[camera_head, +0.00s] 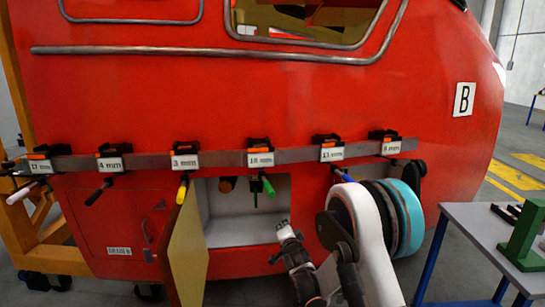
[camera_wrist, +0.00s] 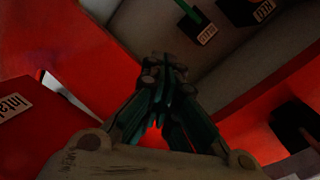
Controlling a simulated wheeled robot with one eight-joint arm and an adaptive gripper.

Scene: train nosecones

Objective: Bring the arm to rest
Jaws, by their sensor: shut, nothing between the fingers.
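My gripper (camera_wrist: 165,78) is shut, its dark green fingers together with nothing between them. In the head view my arm (camera_head: 368,235) comes in from the lower right and folds so that its end lies in front of the open compartment (camera_head: 235,232) in the red nosecone (camera_head: 280,90). In the wrist view the fingers point toward the grey compartment inside and the red front around it. I cannot tell the exact gap between the fingertips and these surfaces.
A tan door (camera_head: 187,255) stands open at the compartment's left. A rail (camera_head: 290,155) with several labelled tools runs above.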

